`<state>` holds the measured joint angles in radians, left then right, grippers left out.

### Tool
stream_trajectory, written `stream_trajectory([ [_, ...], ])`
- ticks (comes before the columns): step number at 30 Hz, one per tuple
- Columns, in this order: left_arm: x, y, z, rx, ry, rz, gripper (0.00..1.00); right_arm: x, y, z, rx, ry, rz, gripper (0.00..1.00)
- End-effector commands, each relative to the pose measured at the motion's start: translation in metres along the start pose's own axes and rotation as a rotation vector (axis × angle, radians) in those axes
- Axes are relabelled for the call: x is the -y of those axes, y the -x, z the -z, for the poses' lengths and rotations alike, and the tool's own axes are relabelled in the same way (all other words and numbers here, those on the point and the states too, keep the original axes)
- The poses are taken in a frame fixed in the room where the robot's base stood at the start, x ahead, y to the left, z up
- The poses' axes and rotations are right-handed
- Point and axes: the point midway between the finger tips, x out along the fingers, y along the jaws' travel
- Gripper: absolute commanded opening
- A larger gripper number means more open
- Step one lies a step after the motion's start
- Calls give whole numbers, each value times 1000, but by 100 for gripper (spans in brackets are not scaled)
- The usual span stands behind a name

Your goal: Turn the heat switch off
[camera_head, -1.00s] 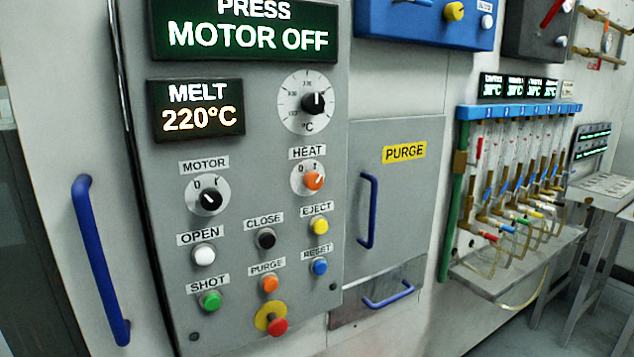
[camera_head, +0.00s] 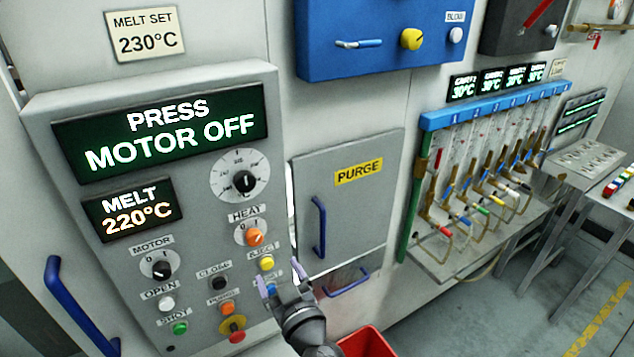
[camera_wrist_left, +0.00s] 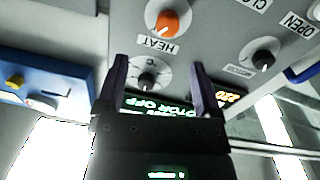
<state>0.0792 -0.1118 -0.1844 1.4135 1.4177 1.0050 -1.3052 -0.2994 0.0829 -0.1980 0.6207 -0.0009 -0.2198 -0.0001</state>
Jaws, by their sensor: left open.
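The heat switch is an orange knob (camera_head: 255,237) on a white round dial under the HEAT label, on the grey control panel (camera_head: 85,262). I cannot tell which mark its pointer faces. It also shows in the wrist view, upside down, as an orange knob (camera_wrist_left: 164,22) beyond the fingertips. My left gripper (camera_head: 267,280) is below and slightly right of the heat switch in the head view, near the lower right buttons, partly covering the reset button. Its two fingers (camera_wrist_left: 160,85) are apart with nothing held between them. My right gripper is out of view.
The black motor knob (camera_head: 160,269) is left of the heat switch; the yellow eject button (camera_head: 266,263) is just below it. The temperature dial (camera_head: 242,178) is above. A PURGE door (camera_head: 350,205) with a blue handle stands right. A red bin (camera_head: 368,342) is below.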

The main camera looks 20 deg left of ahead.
Motion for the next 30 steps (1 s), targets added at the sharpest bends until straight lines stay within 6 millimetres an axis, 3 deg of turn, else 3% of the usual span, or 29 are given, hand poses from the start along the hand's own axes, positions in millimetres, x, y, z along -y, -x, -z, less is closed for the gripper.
stream_trajectory([
  [2,1,-5,9,8,10,35,84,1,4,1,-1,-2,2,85],
  [15,6,-92,0,8,8,37,84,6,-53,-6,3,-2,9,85],
  [25,6,-101,5,10,7,36,84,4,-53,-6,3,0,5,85],
  [30,6,-101,4,10,7,36,51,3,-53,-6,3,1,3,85],
])
